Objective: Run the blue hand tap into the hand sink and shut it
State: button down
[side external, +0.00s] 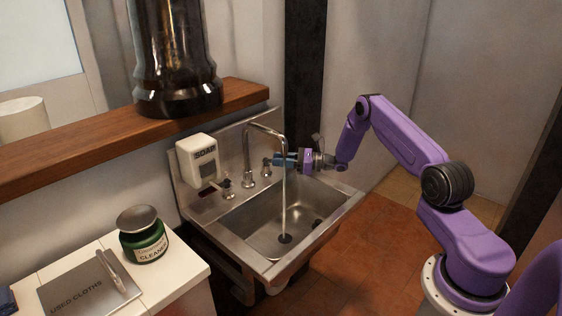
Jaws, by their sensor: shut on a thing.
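The metal hand sink (335,212) has a tall curved spout (262,128). A thin stream of water (284,205) falls from the spout into the basin near the drain. The blue hand tap (266,168) stands at the back of the sink, right of the spout's base. My gripper (276,160) reaches in from the right, just behind the stream, and is shut on this tap. The fingers partly hide its handle. A second tap (227,188) stands to the left, untouched.
A white soap dispenser (198,160) hangs at the sink's back left. A green cleaner jar (143,240) and a used-cloths plate (92,288) are on the white counter (185,268). A wooden ledge (60,157) runs behind. Free room lies above the basin's front.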

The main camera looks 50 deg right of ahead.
jog(key=shift+w+d+n+g+y, duration=0.2)
jog(key=shift+n+g+y, duration=0.4)
jog(key=shift+g+y, duration=0.05)
jog(key=shift+w+d+n+g+y, duration=0.15)
jog(key=shift+d+n+g+y, duration=0.1)
jog(key=shift+n+g+y, duration=0.4)
jog(key=shift+w+d+n+g+y, duration=0.2)
jog(key=shift+n+g+y, duration=0.35)
jog(key=shift+g+y, duration=0.15)
jog(key=shift+w+d+n+g+y, duration=0.15)
jog(key=shift+n+g+y, duration=0.3)
jog(key=shift+g, duration=0.25)
jog(key=c, duration=1)
grip_release()
jog(key=shift+o, duration=0.2)
jog(key=v, duration=1.2)
